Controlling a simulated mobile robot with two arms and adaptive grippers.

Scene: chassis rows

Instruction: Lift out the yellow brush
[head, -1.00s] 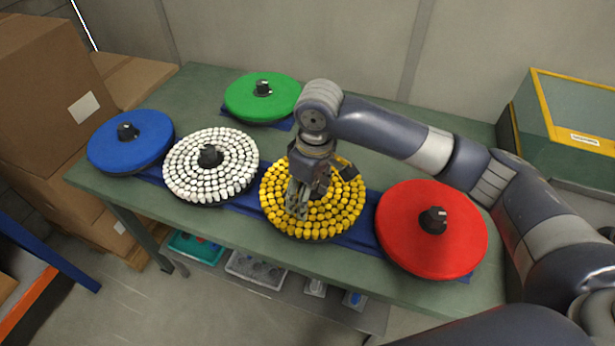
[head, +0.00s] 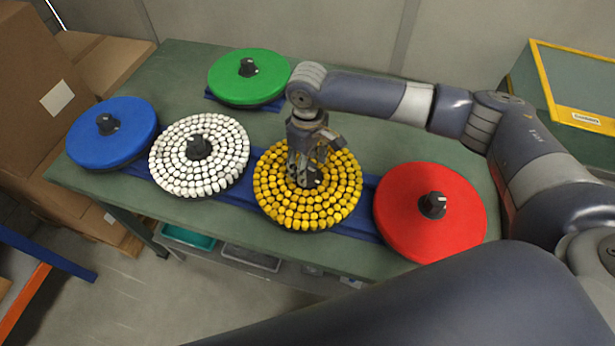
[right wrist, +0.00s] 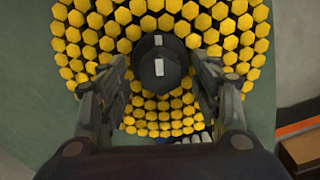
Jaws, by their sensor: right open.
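The yellow brush (head: 272,203) is a round disc covered in yellow knobs, on the table between the white and red brushes. It has a black hub knob at its centre, which shows in the right wrist view (right wrist: 160,68). My right gripper (head: 304,180) points down over the middle of the yellow brush. In the right wrist view its open fingers (right wrist: 160,90) stand on either side of the black knob, and I cannot tell whether they touch it. In the head view the gripper partly hides the knob. My left gripper is not in view.
On the green table (head: 190,222) lie the white brush (head: 222,150), blue disc (head: 130,130), green disc (head: 230,85) and red disc (head: 400,215), close around. Cardboard boxes (head: 50,130) stand at the left. A green case with yellow edges (head: 575,85) is at the back right.

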